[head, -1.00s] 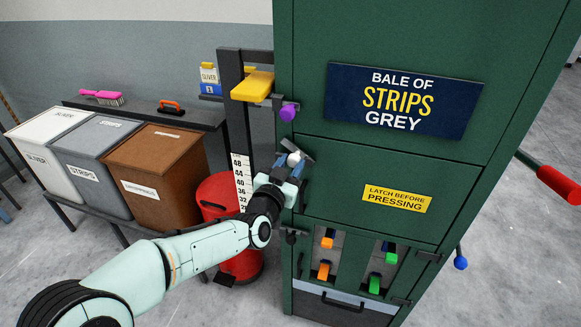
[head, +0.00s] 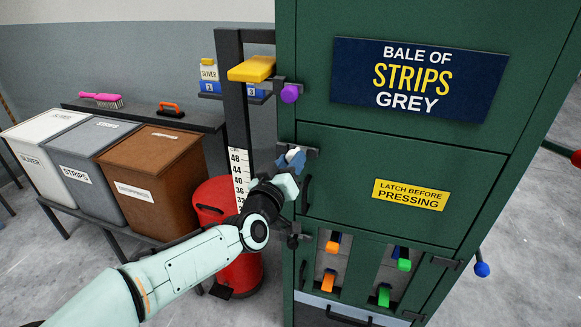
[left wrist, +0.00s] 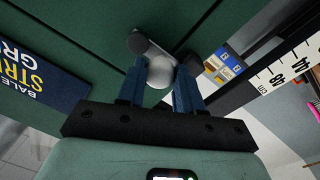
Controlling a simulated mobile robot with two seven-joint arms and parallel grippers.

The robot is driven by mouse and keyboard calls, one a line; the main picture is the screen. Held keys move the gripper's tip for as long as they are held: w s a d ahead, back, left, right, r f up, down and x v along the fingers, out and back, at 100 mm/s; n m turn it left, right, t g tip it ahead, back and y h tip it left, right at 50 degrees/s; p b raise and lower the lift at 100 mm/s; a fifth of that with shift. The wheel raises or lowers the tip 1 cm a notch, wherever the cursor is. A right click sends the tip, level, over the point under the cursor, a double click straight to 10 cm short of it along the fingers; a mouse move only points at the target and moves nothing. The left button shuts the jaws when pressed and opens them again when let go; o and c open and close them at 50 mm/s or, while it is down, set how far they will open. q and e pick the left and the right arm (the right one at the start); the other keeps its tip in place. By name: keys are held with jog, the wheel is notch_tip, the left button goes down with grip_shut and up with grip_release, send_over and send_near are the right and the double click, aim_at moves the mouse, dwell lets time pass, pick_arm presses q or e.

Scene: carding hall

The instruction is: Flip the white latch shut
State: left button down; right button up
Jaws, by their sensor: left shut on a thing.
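The white latch knob (left wrist: 159,73) is a round ball on a dark lever (left wrist: 148,45) at the edge of the green press. In the left wrist view it sits between the two blue fingers of my left gripper (left wrist: 160,80), which is shut on it. In the head view my left gripper (head: 291,159) is at the press's left door edge, and its fingers mostly hide the knob. A dark latch bracket (head: 312,153) shows just right of the fingers. My right gripper is not in view.
Above the gripper are a purple knob (head: 290,93) and a yellow handle (head: 252,69). A dark door handle (head: 305,193) is close below. A red bin (head: 212,190) and a post with a scale (head: 240,175) stand left. Orange and green levers (head: 404,265) are lower right.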

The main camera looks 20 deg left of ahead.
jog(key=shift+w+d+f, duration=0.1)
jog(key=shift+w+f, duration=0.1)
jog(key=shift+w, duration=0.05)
pick_arm(q)
jog(key=c, duration=0.7)
grip_release()
jog(key=shift+c, duration=0.2)
jog(key=s+a, duration=0.1)
jog(key=s, duration=1.2)
jog(key=shift+s+f+b, duration=0.2)
jog(key=shift+f+b, duration=0.1)
jog(key=shift+f, duration=0.05)
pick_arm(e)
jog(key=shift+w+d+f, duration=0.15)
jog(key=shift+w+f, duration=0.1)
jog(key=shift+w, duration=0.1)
pick_arm(q)
jog(key=shift+a, duration=0.1)
